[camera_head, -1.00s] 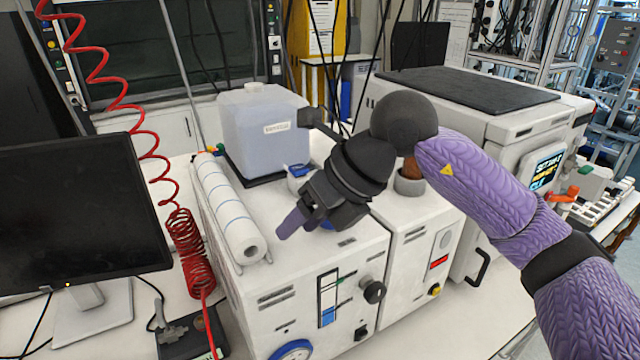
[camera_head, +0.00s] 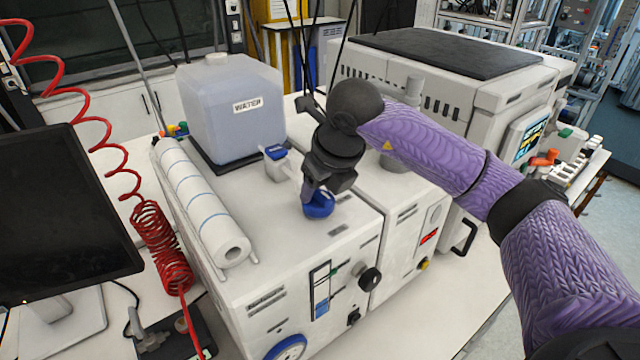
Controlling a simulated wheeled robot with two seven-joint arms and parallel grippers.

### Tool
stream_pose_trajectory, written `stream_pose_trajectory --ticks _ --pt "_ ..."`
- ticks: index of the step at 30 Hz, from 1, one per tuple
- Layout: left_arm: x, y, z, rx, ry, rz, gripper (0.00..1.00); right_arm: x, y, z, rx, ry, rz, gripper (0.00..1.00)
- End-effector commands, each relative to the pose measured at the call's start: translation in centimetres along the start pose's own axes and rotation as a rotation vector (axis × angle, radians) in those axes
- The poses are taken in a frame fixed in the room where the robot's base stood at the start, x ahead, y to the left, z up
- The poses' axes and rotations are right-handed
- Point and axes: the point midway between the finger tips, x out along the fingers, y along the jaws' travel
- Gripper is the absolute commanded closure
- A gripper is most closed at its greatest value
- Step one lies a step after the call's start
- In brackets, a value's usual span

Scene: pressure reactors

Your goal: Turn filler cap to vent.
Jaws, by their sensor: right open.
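The blue filler cap (camera_head: 319,207) sits on top of the white machine (camera_head: 270,252), near its right side. My right gripper (camera_head: 313,192) points down at the cap from above, with its fingers at the cap's upper edge. The fingers are open; I cannot tell whether they touch the cap. The gripper hides the back of the cap. My left gripper is not in view.
A water container (camera_head: 232,112) stands on a dark tray behind the cap. A small white fitting with a blue top (camera_head: 276,160) is left of the gripper. A paper roll (camera_head: 203,205) lies on the machine's left edge. A red coiled hose (camera_head: 160,240) hangs at left.

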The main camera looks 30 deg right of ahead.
Motion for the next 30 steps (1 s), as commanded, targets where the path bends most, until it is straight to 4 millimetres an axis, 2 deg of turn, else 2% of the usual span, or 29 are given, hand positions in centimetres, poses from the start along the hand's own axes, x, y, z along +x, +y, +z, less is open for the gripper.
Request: stream_pose_trajectory --ticks 2,3,9,11,22,30 --pt "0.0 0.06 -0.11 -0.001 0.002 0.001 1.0 -0.02 0.01 0.0 0.0 0.0 0.0 0.44" --pt "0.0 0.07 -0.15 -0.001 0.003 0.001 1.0 -0.02 0.01 0.0 0.0 0.0 0.001 0.48" --pt "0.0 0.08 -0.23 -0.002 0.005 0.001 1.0 -0.04 0.02 0.0 0.0 0.0 0.001 0.91" --pt "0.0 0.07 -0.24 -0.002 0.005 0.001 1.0 -0.05 0.02 0.0 0.0 0.0 0.001 1.0" --pt "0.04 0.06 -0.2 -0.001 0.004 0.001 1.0 -0.06 -0.01 -0.01 -0.014 0.001 0.007 1.0" --pt "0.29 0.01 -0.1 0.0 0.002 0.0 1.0 -0.04 -0.1 0.01 -0.133 -0.001 0.056 1.0"
